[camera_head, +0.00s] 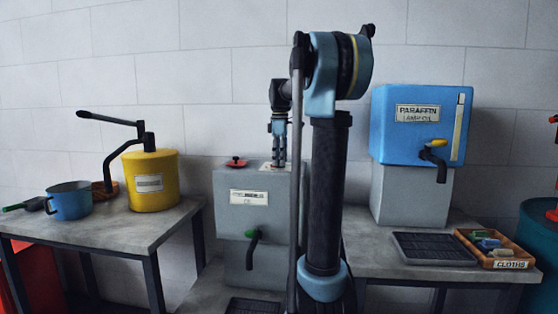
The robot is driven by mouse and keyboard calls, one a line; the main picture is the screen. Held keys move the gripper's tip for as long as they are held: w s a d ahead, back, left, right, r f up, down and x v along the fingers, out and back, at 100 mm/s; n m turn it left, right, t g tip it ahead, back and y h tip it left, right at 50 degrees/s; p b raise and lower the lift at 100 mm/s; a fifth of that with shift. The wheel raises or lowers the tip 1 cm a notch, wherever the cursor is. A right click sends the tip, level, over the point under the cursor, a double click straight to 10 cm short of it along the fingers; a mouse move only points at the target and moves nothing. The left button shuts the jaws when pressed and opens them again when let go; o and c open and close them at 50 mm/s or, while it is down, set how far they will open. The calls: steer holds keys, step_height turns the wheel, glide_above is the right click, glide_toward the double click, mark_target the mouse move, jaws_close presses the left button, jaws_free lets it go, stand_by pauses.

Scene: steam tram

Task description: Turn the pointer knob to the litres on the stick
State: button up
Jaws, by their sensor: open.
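My gripper (279,163) points down at the top of the grey tank (226,190), at its right side. Its fingers are small here, and I see nothing clearly held between them. A pale plate (266,167) lies on the tank top right under the fingertips. I cannot make out a pointer knob there; the gripper covers that spot. A red cap or knob (236,162) sits on the tank top to the left of the gripper. The tank's front has a white label (249,197) and a green-handled tap (253,236). I cannot pick out a measuring stick with readable litres.
A yellow can with a pump (152,181) and a blue pot (69,201) stand on the left table. A blue paraffin tank (400,152), a black drip tray (433,249) and an orange cloths box (495,261) are on the right. My arm blocks the middle.

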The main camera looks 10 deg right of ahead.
steer(key=c, duration=1.1)
steer(key=shift+m, duration=0.4)
steer(key=m, duration=0.3)
steer(key=shift+w+m, duration=0.1)
steer(key=shift+m, duration=0.3)
steer(key=m, duration=1)
steer(key=shift+m, duration=2.6)
steer(key=shift+r, duration=0.1)
